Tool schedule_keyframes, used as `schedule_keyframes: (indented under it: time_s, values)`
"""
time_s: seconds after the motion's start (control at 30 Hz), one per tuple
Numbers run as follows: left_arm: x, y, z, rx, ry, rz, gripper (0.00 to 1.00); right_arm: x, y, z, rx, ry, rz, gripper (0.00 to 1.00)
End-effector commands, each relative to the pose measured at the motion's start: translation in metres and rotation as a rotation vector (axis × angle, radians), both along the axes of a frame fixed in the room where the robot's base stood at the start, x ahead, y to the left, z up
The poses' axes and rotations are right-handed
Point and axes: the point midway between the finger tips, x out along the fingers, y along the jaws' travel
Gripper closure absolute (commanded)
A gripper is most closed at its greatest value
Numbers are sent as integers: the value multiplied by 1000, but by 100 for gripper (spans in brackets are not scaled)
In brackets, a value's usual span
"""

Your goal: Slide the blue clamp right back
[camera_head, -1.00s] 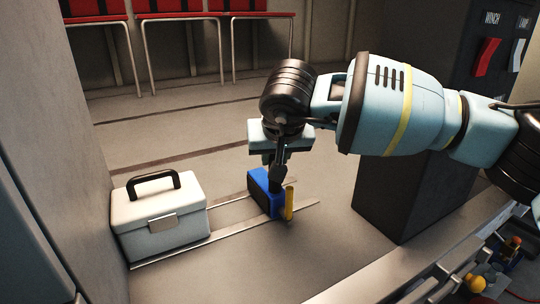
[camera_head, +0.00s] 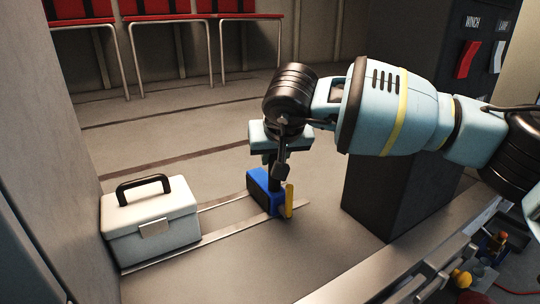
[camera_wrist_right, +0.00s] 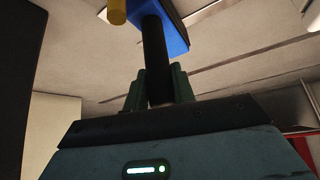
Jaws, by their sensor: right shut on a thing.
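The blue clamp (camera_head: 256,195) is on a pair of metal floor rails (camera_head: 222,238), near their right end. It has a yellow lever (camera_head: 289,201) on its right side and a dark upright handle. My right gripper (camera_head: 272,160) is above the clamp and shut on this handle. In the right wrist view, the black handle (camera_wrist_right: 154,60) stands between the two fingers, with the blue body (camera_wrist_right: 174,38) and the yellow lever (camera_wrist_right: 117,12) beyond. My left gripper is not in view.
A white case (camera_head: 151,227) with a black handle stands at the left end of the rails. A dark cabinet (camera_head: 395,195) with red and white switches stands on the right. Red seats (camera_head: 160,7) line the back wall.

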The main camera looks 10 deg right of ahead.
Motion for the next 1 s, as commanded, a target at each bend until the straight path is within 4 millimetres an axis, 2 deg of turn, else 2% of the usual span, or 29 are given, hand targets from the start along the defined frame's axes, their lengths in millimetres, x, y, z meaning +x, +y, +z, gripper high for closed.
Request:
schedule_keyframes:
  time_s: [0.97, 1.0]
  values:
    - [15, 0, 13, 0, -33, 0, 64, 13, -41, 2, 0, -4, -2, 97]
    - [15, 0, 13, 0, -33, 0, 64, 13, -40, 2, 0, -4, 0, 72]
